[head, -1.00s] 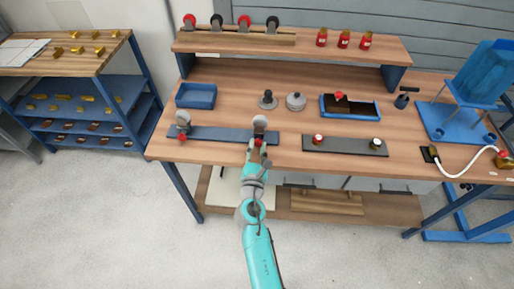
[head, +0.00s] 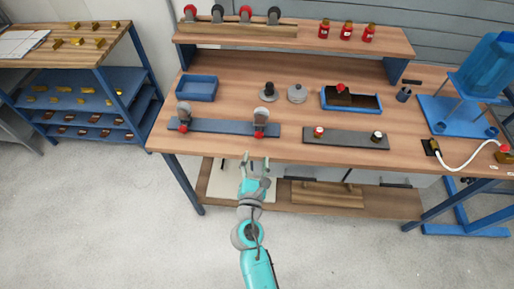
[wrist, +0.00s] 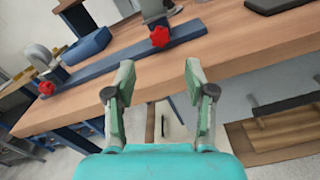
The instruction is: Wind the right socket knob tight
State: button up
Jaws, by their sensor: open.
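A blue rail (head: 222,128) lies along the front left of the bench, with a grey socket at each end. The right socket (head: 261,116) has a red knob (head: 259,134) on its front. My gripper (head: 256,157) is open and empty, at the bench's front edge, apart from the right knob. Both fingers (wrist: 158,82) show.
A dark strip (head: 345,140) with a red-topped and a pale-topped piece lies to the right. A blue tray (head: 196,88), a blue-rimmed box (head: 350,108) and a grey round lidded piece (head: 297,94) stand behind. The floor before the bench is clear.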

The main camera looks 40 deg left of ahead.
jog(key=shift+v, duration=1.95)
